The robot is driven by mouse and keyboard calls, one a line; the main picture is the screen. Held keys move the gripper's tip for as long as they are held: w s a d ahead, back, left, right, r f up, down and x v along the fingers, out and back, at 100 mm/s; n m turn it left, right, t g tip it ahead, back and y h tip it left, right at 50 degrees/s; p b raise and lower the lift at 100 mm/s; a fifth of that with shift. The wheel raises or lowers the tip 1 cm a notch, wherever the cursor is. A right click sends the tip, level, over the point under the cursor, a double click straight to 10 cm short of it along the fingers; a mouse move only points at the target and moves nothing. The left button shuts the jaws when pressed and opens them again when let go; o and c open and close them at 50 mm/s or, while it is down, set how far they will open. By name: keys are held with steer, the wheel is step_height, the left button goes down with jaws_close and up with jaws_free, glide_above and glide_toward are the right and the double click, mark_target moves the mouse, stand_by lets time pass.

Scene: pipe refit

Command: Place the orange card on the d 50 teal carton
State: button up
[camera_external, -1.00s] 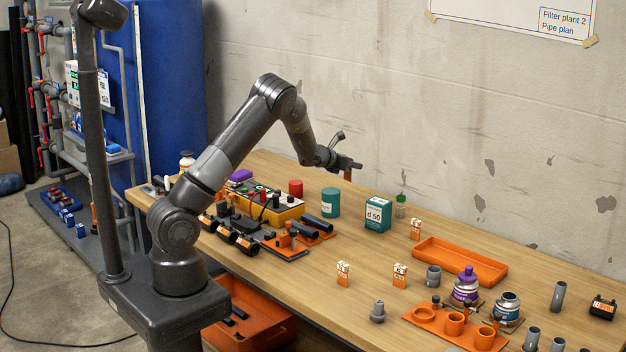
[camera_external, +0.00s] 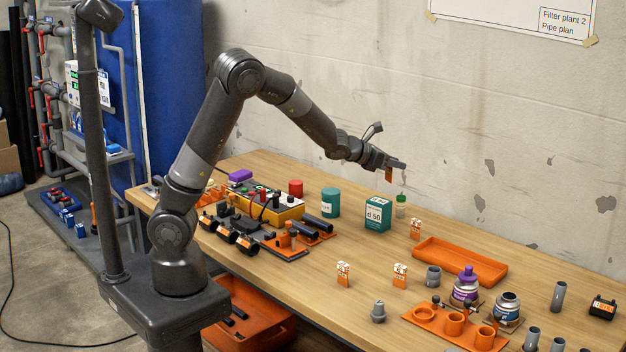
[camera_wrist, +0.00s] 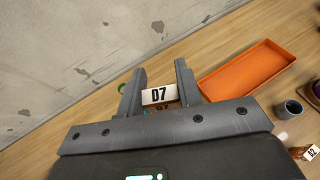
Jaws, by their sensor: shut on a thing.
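My gripper (camera_external: 396,164) is raised above the table, over the area of the teal carton and the green-capped bottle. It is shut on an orange card (camera_external: 388,175) that hangs below the fingers. In the wrist view the card, with a white "D7" label (camera_wrist: 158,95), sits between the two fingers. The teal carton (camera_external: 377,216), marked "d 50" on a white label, stands upright on the table below my gripper. Its top looks clear, and the card is apart from it. I cannot make out the carton in the wrist view.
A green-capped bottle (camera_external: 400,206) and an orange-and-white card (camera_external: 416,229) stand right of the carton. A teal cylinder (camera_external: 330,203) stands left. An empty orange tray (camera_external: 458,261) lies to the right. Two more such cards (camera_external: 343,274) stand nearer the front. The concrete wall is behind.

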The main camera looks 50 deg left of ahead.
steer(key=shift+w+a+f, duration=1.15)
steer(key=shift+a+f, duration=0.3)
steer(key=shift+f, duration=0.35)
steer(key=shift+w+a+f, duration=1.15)
steer(key=shift+a+f, duration=0.25)
steer(key=shift+f, duration=0.45)
steer(key=shift+w+a+f, duration=1.15)
steer(key=shift+a+f, duration=0.3)
steer(key=shift+f, duration=0.35)
steer(key=shift+f, duration=0.1)
steer(key=o, duration=0.9)
steer(key=shift+o, duration=0.2)
